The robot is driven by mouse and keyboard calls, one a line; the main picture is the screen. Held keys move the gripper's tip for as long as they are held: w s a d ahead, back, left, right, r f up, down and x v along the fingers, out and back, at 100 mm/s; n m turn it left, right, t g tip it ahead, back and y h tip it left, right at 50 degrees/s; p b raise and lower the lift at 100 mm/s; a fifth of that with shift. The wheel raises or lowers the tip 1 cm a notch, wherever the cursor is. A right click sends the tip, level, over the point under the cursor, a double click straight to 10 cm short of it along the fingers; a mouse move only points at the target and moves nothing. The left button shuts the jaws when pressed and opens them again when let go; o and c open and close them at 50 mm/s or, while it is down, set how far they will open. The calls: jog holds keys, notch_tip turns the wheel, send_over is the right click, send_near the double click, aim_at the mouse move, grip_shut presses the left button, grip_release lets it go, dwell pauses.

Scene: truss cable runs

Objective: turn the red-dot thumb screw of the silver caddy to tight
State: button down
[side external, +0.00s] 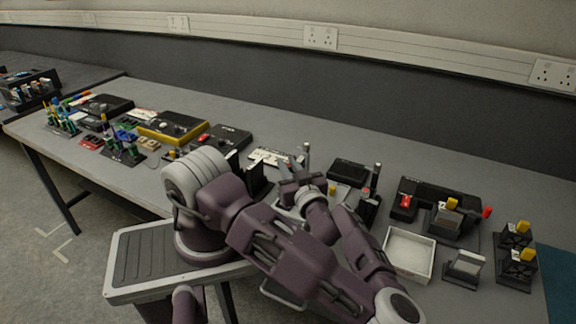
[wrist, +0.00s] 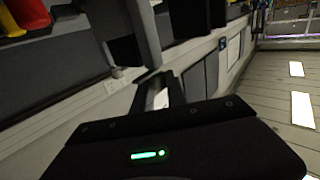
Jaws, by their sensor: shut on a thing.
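My gripper (side external: 292,182) is at the middle of the bench, pointing away from the side camera, beside an upright grey post (side external: 306,150). A pale edge (side external: 283,201) shows under the gripper, partly covered. A red spot (side external: 366,190) shows on a dark fixture to the right.
A white open tray (side external: 408,275) and a small grey-plated holder (side external: 464,268) stand to the right. A yellow-edged box (side external: 172,128) and several small parts crowd the left. The back bench strip is clear.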

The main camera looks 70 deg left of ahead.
jog(key=shift+n+g+h, duration=0.55)
jog(key=shift+n+g, duration=0.8)
jog(key=shift+g, duration=0.7)
jog(key=shift+n+g+h, duration=0.55)
jog(key=shift+n+g, duration=0.8)
jog(key=shift+g, duration=0.7)
jog(key=c, duration=1.3)
grip_release()
jog(key=shift+d, duration=0.1)
